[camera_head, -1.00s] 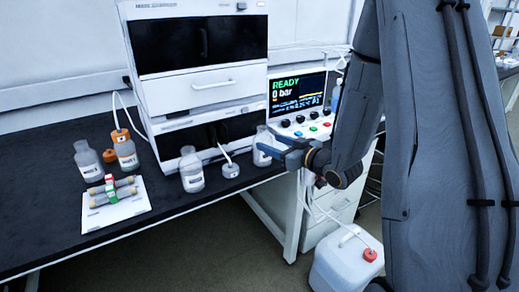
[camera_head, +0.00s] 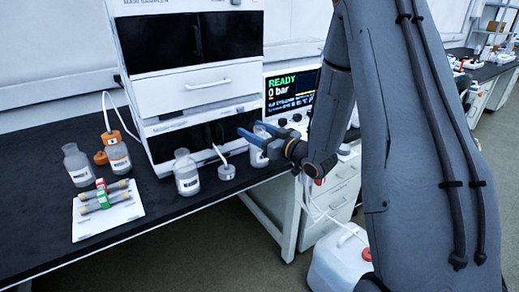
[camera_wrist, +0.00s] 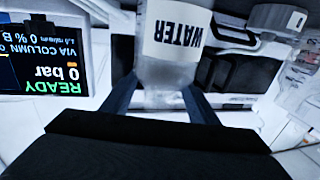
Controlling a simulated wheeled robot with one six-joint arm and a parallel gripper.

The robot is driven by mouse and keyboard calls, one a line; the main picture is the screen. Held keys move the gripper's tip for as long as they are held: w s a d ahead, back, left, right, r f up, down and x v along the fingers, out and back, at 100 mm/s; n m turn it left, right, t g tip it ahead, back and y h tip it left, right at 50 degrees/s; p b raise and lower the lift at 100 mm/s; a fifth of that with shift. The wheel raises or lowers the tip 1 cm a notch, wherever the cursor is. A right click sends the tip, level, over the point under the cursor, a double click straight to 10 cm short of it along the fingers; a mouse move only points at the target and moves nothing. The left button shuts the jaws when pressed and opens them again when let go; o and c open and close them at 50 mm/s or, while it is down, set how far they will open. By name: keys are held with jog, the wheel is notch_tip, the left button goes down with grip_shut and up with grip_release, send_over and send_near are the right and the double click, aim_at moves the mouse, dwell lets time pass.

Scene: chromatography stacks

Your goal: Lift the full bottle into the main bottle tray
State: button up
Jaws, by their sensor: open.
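My gripper (camera_head: 258,137) is open, its blue fingers pointing left in front of the stack. A clear bottle (camera_head: 258,157) stands there on the dark bench, partly hidden by the fingers. In the wrist view, a bottle labelled WATER (camera_wrist: 172,60) appears upside down between the two spread fingers of my gripper (camera_wrist: 160,97); whether they touch it cannot be told. Other open clear bottles stand at the bench middle (camera_head: 187,177) and at the left (camera_head: 77,166). Which bottle is full is unclear. The main bottle tray cannot be made out; the upper unit (camera_head: 190,92) reads MAIN SAMPLER.
A tubed cap (camera_head: 226,171) lies on the bench. A bottle with an orange cap and tube (camera_head: 117,157) stands at the left, behind a white mat (camera_head: 105,222) holding columns. A READY screen (camera_head: 291,90) is at the right. A white canister (camera_head: 340,262) is on the floor.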

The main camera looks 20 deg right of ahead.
jog(key=shift+x, duration=0.8)
jog(key=shift+c, duration=0.4)
grip_shut()
jog(key=shift+s, duration=0.1)
